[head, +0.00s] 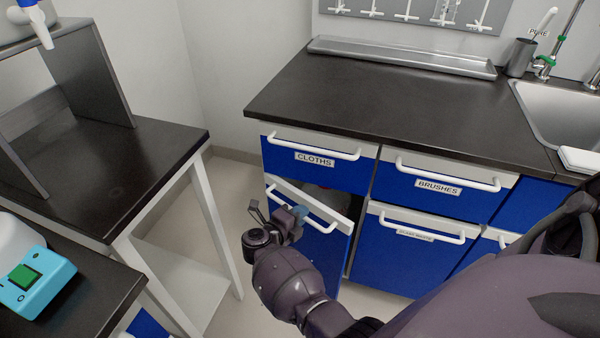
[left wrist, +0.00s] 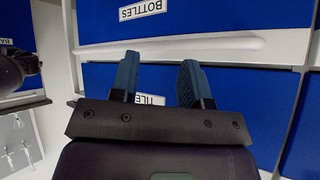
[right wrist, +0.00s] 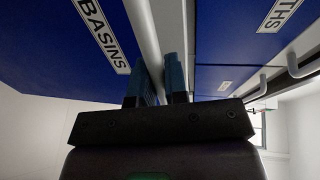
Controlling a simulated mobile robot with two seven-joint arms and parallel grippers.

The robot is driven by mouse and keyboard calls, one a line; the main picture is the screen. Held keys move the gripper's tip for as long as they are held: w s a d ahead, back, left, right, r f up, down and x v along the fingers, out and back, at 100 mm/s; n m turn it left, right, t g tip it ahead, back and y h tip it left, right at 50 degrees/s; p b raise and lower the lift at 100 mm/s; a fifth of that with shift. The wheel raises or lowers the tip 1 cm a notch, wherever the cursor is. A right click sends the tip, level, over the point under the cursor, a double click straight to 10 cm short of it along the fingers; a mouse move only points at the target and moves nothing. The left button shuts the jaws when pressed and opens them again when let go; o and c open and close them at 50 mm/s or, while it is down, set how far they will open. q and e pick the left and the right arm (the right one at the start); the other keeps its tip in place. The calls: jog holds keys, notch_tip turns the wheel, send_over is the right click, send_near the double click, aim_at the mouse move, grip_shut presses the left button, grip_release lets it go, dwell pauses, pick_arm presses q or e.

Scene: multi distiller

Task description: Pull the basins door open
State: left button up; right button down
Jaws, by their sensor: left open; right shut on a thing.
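The basins door (head: 338,250) is the blue front under the cloths drawer (head: 318,162). It stands partly open, its front swung out at an angle with a dark gap beside it. In the right wrist view its label reads BASINS (right wrist: 103,35). My right gripper (head: 298,214) is shut on the white bar handle (right wrist: 145,35) of this door. The arm hides the door's lower left part and its label in the head view. My left gripper (left wrist: 158,80) is open and empty, in front of blue fronts, one labelled BOTTLES; the head view does not show it.
To the right are a closed brushes drawer (head: 440,185) and a closed door (head: 400,260) below it. A black table (head: 150,170) with white legs stands at the left. Some floor (head: 225,200) is free between table and cabinets.

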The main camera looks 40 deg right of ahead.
pick_arm(q)
jog(key=shift+a, duration=0.35)
pick_arm(e)
jog(key=shift+w+a+r, duration=0.1)
jog(key=shift+a, duration=0.3)
jog(key=c, duration=1.2)
grip_release()
pick_arm(q)
jog(key=shift+s, duration=0.1)
pick_arm(e)
jog(key=shift+o, duration=0.2)
pick_arm(q)
jog(key=shift+s+f, duration=0.1)
